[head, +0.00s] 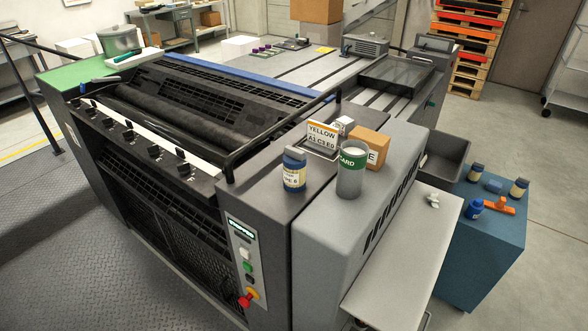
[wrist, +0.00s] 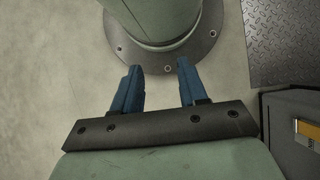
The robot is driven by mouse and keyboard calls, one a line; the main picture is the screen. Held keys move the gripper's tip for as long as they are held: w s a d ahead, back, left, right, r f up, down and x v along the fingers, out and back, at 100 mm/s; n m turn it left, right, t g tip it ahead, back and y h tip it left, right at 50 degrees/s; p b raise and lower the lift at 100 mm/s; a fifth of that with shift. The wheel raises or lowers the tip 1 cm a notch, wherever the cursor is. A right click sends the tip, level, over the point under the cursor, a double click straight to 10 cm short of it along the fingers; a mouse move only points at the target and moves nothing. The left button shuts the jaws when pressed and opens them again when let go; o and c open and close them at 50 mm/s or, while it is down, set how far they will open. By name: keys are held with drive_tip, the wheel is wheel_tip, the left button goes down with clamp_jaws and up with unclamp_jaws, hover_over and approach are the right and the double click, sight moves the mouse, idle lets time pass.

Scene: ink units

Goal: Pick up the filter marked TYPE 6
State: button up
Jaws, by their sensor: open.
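The blue cabinet (head: 487,250) also carries a blue bottle (head: 474,209) and an orange object (head: 497,206). A black rail runs left of the cylinder.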

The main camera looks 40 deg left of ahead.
idle(0.4)
drive_tip(key=o, duration=0.9)
drive_tip(key=shift+c, duration=0.2)
